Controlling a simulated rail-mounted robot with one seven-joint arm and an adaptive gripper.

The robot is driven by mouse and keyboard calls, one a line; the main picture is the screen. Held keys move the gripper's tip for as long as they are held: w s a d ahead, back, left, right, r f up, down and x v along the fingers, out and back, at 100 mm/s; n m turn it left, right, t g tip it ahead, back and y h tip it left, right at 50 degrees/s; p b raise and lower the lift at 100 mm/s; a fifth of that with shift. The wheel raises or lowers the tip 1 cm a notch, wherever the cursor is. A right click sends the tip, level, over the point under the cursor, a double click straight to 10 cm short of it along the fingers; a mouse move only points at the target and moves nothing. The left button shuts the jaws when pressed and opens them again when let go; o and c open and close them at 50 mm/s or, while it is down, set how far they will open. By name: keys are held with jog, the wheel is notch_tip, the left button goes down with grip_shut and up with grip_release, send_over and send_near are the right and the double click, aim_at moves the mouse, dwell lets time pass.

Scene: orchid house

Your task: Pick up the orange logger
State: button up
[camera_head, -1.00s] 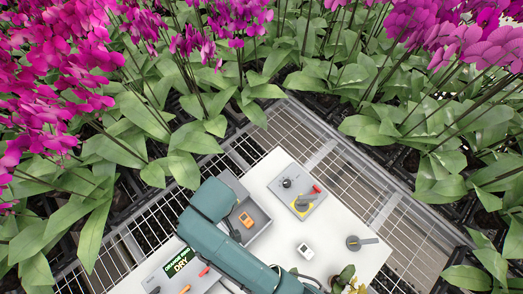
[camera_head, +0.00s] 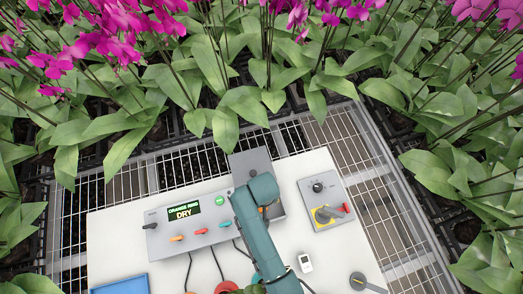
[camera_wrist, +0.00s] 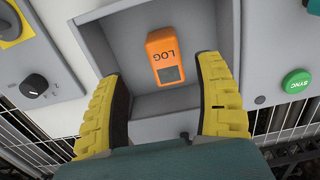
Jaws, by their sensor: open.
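The orange logger (camera_wrist: 165,56) lies in a grey tray (camera_wrist: 142,104) in the wrist view, with "LOG" on its face and a small dark screen. My gripper (camera_wrist: 165,92) is open, with one yellow finger on each side of the tray's near part. The logger lies ahead of the fingertips, between their lines, and nothing is held. In the head view, my arm covers most of the logger; a small orange patch (camera_head: 262,210) shows beside the arm. The tray (camera_head: 250,162) shows there behind my arm, and my fingers are hidden.
A control box (camera_head: 188,222) reading "ORANGE RING DRY" stands left of the tray. A grey panel (camera_head: 325,203) with a knob and a red-handled switch is to the right. A white device (camera_head: 305,262) lies nearer. Orchids crowd the mesh bench.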

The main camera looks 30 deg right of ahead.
jog(key=f, duration=0.3)
jog(key=f+b, duration=0.1)
jog(key=shift+w+a+f, duration=0.2)
jog(key=shift+w+f, duration=0.1)
jog(key=shift+f, duration=0.05)
grip_shut()
